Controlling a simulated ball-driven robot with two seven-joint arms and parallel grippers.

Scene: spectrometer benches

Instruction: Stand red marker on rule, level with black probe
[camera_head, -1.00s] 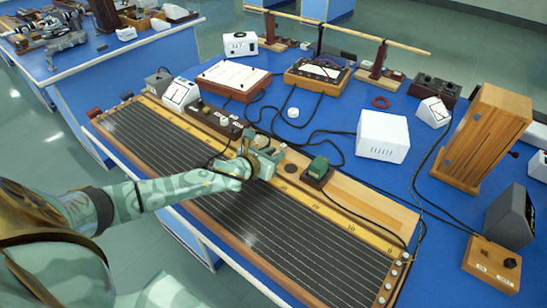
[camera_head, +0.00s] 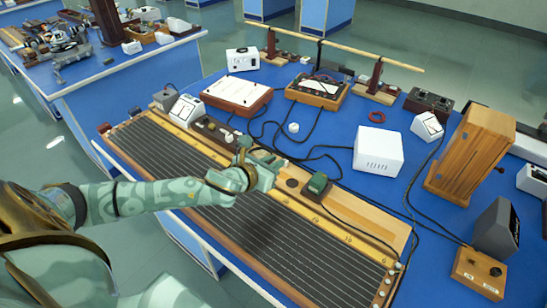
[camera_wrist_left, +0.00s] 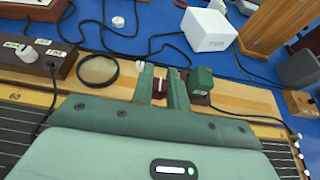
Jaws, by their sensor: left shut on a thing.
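My left gripper (camera_head: 270,172) reaches over the long wire board from the left, above the yellow rule (camera_head: 335,229). In the left wrist view its two green fingers (camera_wrist_left: 161,84) are shut on a small dark red piece (camera_wrist_left: 159,88), which I take for the red marker. The gripper hides most of it, and I cannot tell whether its foot touches the rule. The rule also shows in the left wrist view (camera_wrist_left: 30,98), with a 60 on it. I cannot pick out the black probe for certain. My right gripper is not in view.
A green block (camera_head: 317,183) on a dark base stands just right of the gripper. A knobbed box (camera_head: 215,130), black cables and a white box (camera_head: 378,150) are behind.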

